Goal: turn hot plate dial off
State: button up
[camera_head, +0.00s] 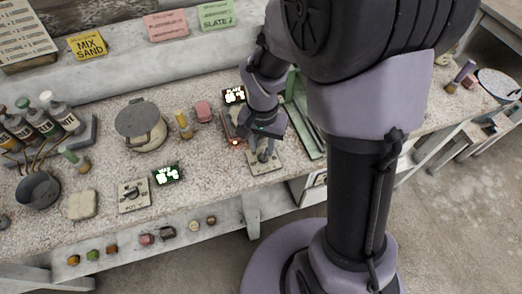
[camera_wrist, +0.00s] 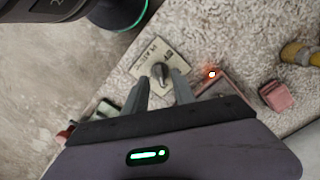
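The hot plate dial is a grey knob (camera_wrist: 159,71) on a small cream panel, which also shows at the worktop's front edge in the head view (camera_head: 265,166). The knob's pointer looks roughly upright in the wrist view. My gripper (camera_wrist: 160,80) is open, its two fingers apart with the knob ahead between their tips. Whether they touch it, I cannot tell. In the head view my gripper (camera_head: 262,148) is just over the panel and hides part of it. An orange-red light (camera_wrist: 211,73) glows beside the panel, near the reddish hot plate edge (camera_wrist: 226,88).
A second dial panel (camera_head: 133,195) and a lit green display (camera_head: 167,175) sit to the left. Another lit display (camera_head: 234,95) stands behind my gripper. A pink block (camera_wrist: 276,95) and a yellow-handled tool (camera_head: 183,124) stand nearby. A green tray (camera_head: 305,120) lies to the right.

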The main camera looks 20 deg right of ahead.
aim_at(263, 155)
notch_tip(263, 155, down, 3)
jog(key=shift+f+b, duration=0.1)
jog(key=shift+b, duration=0.3)
jog(key=shift+c, duration=0.4)
grip_shut()
